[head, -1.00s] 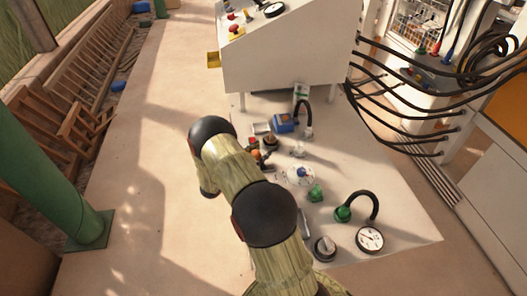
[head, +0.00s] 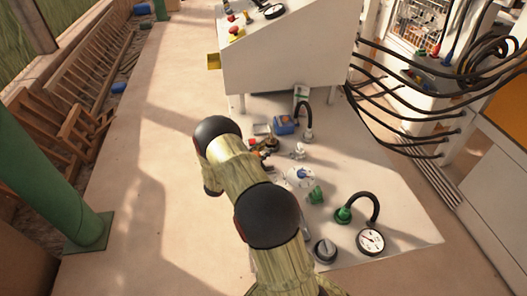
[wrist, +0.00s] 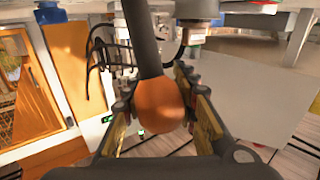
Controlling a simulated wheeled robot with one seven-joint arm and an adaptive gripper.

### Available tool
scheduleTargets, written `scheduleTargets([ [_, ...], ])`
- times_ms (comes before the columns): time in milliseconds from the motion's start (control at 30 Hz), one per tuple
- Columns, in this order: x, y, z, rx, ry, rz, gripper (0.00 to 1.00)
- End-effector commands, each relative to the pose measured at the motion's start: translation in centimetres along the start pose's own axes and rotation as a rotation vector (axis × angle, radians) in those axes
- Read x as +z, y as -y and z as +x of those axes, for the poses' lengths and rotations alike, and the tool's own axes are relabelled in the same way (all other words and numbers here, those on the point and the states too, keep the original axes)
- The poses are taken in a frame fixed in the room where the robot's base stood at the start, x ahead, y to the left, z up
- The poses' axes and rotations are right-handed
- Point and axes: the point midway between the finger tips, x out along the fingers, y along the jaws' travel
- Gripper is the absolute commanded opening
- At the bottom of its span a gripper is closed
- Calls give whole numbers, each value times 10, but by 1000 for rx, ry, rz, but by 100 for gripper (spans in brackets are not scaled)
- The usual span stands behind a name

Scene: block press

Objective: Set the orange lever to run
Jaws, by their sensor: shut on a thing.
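The orange lever knob (wrist: 160,106) fills the middle of the wrist view, on a dark rod (wrist: 142,40) that runs up out of the picture. My gripper (wrist: 160,95) has one finger on each side of the knob and is shut on it. In the head view my arm hides most of the gripper and the lever; only a small part of the gripper (head: 262,157) shows beside the panel's fittings. I cannot read any run marking by the lever.
The white panel (head: 400,215) carries a blue-topped dial (head: 300,174), a green knob (head: 316,194), a round gauge (head: 371,241) and a black hose (head: 366,197). A white console (head: 290,60) stands behind. Black cables (head: 410,115) hang at the right.

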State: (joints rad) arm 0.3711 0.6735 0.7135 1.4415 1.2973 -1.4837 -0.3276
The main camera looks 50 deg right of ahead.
Motion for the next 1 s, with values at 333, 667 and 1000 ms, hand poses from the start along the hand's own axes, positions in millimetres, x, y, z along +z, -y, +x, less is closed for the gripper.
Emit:
scheduleTargets([
  [333,0,0,0,0,0,0,0],
  [667,0,0,0,0,0,-1,0],
  [1000,-2,-5,5,1,36,23,0],
])
